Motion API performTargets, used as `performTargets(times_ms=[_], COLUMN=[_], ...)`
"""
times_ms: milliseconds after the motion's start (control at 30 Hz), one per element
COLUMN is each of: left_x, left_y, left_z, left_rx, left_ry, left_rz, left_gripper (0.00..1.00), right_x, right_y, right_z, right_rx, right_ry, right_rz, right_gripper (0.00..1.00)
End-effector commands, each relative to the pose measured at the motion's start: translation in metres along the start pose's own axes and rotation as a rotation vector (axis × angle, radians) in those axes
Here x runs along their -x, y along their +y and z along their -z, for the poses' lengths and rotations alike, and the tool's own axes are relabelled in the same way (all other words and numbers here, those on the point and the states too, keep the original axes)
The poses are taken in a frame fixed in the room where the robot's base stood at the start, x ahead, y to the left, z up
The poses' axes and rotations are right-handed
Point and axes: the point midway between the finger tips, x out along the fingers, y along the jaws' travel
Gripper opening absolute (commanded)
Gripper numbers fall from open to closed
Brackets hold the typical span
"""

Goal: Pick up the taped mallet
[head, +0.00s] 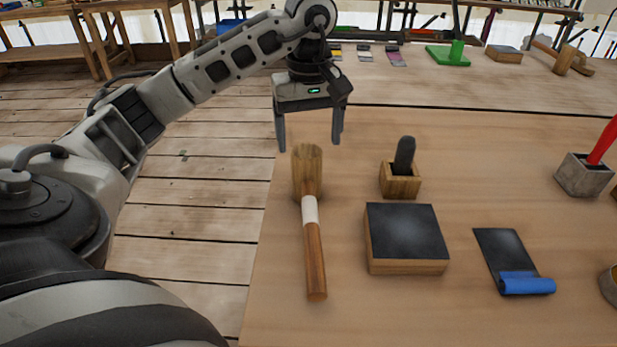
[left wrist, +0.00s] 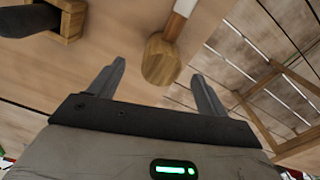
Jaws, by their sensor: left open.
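The taped mallet (head: 314,246) lies on the wooden table near its left edge. It has a wooden head at the far end, a band of white tape below the head and a brown handle pointing toward me. My left gripper (head: 309,145) is open and empty, just beyond and above the mallet's head. In the left wrist view, the mallet's head (left wrist: 161,62) shows between and beyond the two open fingers of the left gripper (left wrist: 160,78), with the white tape at the top edge. My right gripper is not in view.
Right of the mallet are a dark-topped block (head: 405,235), a wooden holder (head: 400,180) with a dark tool, and a black sheet with a blue roll (head: 526,284). A grey holder (head: 583,176) with a red handle stands farther right. Plank floor lies left of the table.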

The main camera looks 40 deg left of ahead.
Motion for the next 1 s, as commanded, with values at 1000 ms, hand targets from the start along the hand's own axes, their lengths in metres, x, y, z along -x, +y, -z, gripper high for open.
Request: performTargets(times_ms=[1000], left_x=[-0.087], left_y=[-0.004], left_z=[0.002], left_rx=[0.001], left_ry=[0.001], left_rz=[-0.004], left_gripper=[0.71], right_x=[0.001], right_y=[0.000], right_z=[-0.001], right_rx=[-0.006], right_ry=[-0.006], right_rz=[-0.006], right_gripper=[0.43])
